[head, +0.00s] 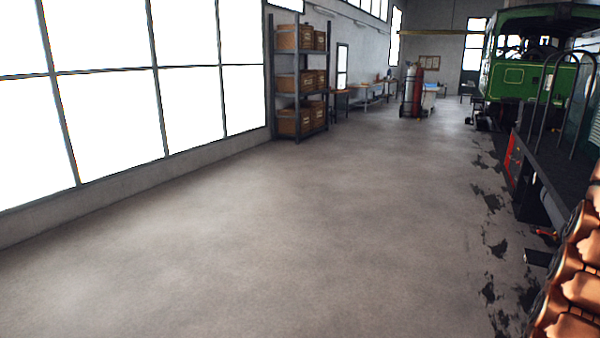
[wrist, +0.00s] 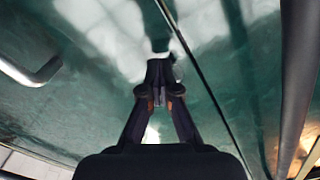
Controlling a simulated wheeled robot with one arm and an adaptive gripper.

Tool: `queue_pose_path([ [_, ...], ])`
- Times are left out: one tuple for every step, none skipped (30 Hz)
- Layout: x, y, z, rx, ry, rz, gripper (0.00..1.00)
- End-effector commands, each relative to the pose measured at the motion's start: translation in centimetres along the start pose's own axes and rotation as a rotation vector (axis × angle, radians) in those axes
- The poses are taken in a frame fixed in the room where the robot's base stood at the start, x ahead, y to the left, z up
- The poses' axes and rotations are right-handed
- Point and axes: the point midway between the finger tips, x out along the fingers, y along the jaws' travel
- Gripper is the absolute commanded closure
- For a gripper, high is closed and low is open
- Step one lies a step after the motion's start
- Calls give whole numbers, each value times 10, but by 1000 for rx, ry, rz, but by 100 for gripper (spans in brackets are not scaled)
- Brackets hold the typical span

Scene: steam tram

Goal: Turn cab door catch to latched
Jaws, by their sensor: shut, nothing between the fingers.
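In the wrist view, my gripper (wrist: 160,72) is shut, its fingertips together and empty, close in front of a glossy dark green panel (wrist: 75,100). A thin dark seam (wrist: 205,80) runs down the panel just right of the fingers. A small rounded shape shows beside the fingertips, partly hidden by them. I cannot tell whether it is the cab door catch or how it is turned. A metal grab handle (wrist: 32,76) is on the panel at the left. The head view does not show my gripper or the catch clearly.
A dark upright rail (wrist: 297,80) stands right of the gripper. In the head view, a green tram vehicle (head: 530,78) stands at the right, with a dark running board. Shelves of crates (head: 300,80) and gas cylinders (head: 412,90) stand farther back. The middle floor is clear.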

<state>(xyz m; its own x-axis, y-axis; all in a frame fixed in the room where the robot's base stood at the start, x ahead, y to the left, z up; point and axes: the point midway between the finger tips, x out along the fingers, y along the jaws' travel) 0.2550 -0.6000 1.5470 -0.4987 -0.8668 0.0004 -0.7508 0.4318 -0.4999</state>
Motion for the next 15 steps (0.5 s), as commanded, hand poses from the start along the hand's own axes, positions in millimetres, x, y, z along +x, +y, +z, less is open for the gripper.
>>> queue_pose_path([
  [0, -2, -1, 0, 0, -1, 100],
  [0, -2, -1, 0, 0, -1, 100],
  [0, -2, -1, 0, 0, -1, 100],
  [0, -2, -1, 0, -1, -1, 100],
  [0, -3, -1, 0, -1, -1, 100],
  [0, -3, -1, 0, -1, -1, 100],
  [0, -3, -1, 0, -1, -1, 100],
  [0, -3, -1, 0, -1, -1, 100],
  [0, -4, -1, 0, -1, -1, 100],
  [0, -4, -1, 0, -1, -1, 100],
  [0, -4, -1, 0, -1, -1, 100],
  [0, -4, -1, 0, -1, -1, 100],
  [0, -5, -1, 0, -1, -1, 100],
  [0, -5, -1, 0, -1, -1, 100],
  [0, -5, -1, 0, -1, -1, 100],
])
